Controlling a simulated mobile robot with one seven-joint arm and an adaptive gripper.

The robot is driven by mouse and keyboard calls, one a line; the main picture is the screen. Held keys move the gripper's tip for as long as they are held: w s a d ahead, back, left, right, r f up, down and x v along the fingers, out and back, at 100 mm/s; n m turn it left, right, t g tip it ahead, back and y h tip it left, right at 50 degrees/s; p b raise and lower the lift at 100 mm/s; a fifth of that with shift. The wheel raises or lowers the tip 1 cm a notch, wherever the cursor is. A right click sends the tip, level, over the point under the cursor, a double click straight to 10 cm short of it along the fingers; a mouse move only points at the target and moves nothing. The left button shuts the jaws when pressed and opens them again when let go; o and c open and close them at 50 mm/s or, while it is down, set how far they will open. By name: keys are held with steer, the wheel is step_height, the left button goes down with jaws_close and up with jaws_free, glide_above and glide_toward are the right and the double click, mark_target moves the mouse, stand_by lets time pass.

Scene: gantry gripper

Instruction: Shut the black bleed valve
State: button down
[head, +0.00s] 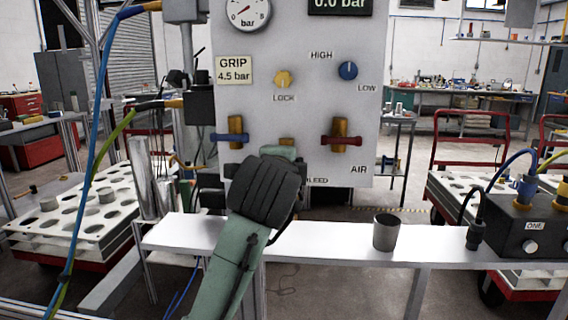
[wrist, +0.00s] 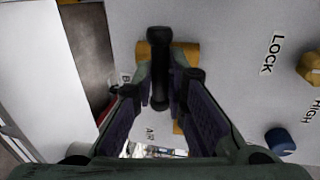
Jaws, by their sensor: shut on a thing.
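The black bleed valve shows in the wrist view as a black handle (wrist: 158,68) in front of a brass body (wrist: 187,54). The handle looks crosswise to that body. My gripper (wrist: 160,92) has its two fingers on either side of the handle and is shut on it. In the head view my gripper (head: 280,153) is at the lower middle of the grey panel (head: 310,115). It hides the black handle there; only a bit of brass (head: 287,142) shows above it. The BLEED label (head: 316,180) is partly covered.
A blue-handled valve (head: 230,138) is left of my gripper and a red-handled valve (head: 340,139) is right. Yellow (head: 284,78) and blue (head: 347,70) knobs sit above. The display (head: 340,5) reads 0.0 bar. A grey cup (head: 386,232) stands on the white bench (head: 440,252).

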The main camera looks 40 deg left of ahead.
steer(key=c, duration=1.6)
jaws_free()
steer(key=v, duration=1.2)
